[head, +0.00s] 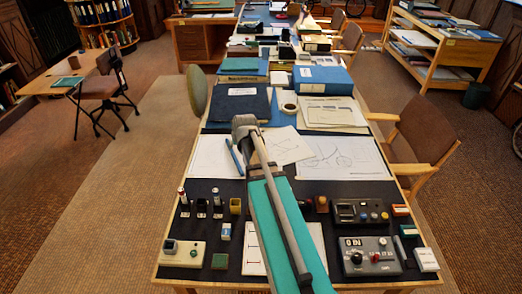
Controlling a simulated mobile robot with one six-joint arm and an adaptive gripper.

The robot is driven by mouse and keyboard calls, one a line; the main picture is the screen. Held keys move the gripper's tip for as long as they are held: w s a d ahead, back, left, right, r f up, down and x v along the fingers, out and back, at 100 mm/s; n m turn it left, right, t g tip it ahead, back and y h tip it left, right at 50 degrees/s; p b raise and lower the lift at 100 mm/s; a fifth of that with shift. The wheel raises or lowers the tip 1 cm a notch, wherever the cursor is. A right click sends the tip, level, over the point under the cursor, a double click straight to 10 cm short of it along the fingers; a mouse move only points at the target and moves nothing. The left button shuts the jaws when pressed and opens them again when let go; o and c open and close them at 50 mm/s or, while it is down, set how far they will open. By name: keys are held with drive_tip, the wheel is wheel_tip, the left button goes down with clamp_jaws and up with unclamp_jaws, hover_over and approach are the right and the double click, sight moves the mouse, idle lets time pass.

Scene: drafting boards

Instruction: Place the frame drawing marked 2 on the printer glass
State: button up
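Several paper sheets lie on the dark-topped long table in the head view. A sheet with a bicycle drawing (345,157) lies right of centre. A smaller tilted sheet with thin lines (290,147) lies left of it and meets its edge. A paler sheet (210,157) lies further left. I cannot read a number 2 on any of them. I cannot pick out a printer glass for certain. A long teal and grey arm-like part crosses the middle and covers some of the table. I cannot make out my gripper's fingers.
A grey control box with knobs (370,257) and a dark button box (361,212) stand at the near right. A pale box (183,254) and small bottles stand at the near left. A blue box (322,80) and folders are further back. Chairs flank the table.

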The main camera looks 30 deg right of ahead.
drive_tip(key=shift+w+f, duration=0.1)
drive_tip(key=shift+f, duration=0.05)
drive_tip(key=b, duration=0.7)
approach(234, 154)
drive_tip(key=x, duration=0.4)
drive_tip(key=shift+f, duration=0.1)
drive_tip(key=shift+b+x, duration=2.3)
drive_tip(key=shift+x, duration=0.2)
clamp_jaws()
